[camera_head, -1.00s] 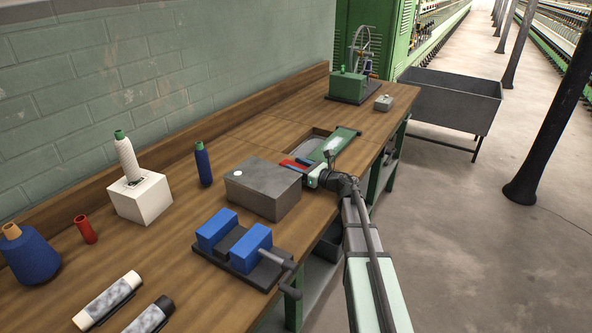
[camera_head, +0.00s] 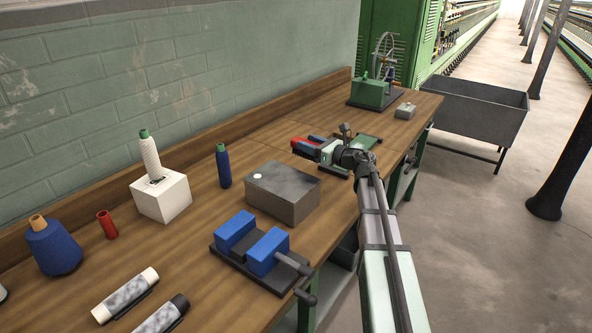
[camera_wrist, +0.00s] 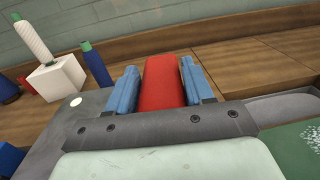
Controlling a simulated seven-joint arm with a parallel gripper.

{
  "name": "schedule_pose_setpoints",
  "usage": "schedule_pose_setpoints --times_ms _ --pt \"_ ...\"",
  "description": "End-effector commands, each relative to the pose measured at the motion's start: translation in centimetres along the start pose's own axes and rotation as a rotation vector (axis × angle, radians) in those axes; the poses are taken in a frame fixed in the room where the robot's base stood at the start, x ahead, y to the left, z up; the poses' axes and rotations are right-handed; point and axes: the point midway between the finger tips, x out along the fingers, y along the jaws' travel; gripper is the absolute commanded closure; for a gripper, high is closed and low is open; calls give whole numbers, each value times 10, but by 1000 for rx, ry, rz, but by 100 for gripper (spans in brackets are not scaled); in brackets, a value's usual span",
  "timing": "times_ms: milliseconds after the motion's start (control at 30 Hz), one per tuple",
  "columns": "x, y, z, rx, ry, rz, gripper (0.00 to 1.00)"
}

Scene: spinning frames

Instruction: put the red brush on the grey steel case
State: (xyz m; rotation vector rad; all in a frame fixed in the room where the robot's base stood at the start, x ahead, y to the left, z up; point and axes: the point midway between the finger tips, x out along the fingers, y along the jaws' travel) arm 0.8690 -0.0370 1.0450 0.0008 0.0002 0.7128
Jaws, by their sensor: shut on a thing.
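My gripper (camera_head: 312,144) is shut on the red brush (camera_head: 303,146), which looks held above the bench just beyond the grey steel case. In the wrist view, the red brush (camera_wrist: 164,82) sits between the two blue fingers of my gripper (camera_wrist: 156,84). The grey steel case (camera_head: 283,193) is a box on the bench, nearer the camera than my gripper, with a small white disc on top. In the wrist view, the case (camera_wrist: 58,135) is at the left, partly hidden behind my gripper.
A blue vise (camera_head: 262,250) stands in front of the case. A blue bobbin (camera_head: 223,166) and a white block (camera_head: 161,196) with a cone of yarn stand left of it. A green device (camera_head: 369,141) lies right of the brush. Bench behind the case is clear.

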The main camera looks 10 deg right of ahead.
Motion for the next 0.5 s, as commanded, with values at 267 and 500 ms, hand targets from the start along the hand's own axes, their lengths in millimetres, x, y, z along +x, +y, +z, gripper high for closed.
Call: schedule_pose_setpoints --times_ms 267,500 --pt "18 77 66 -4 -3 76 80" --pt "2 135 98 -2 -1 98 80"
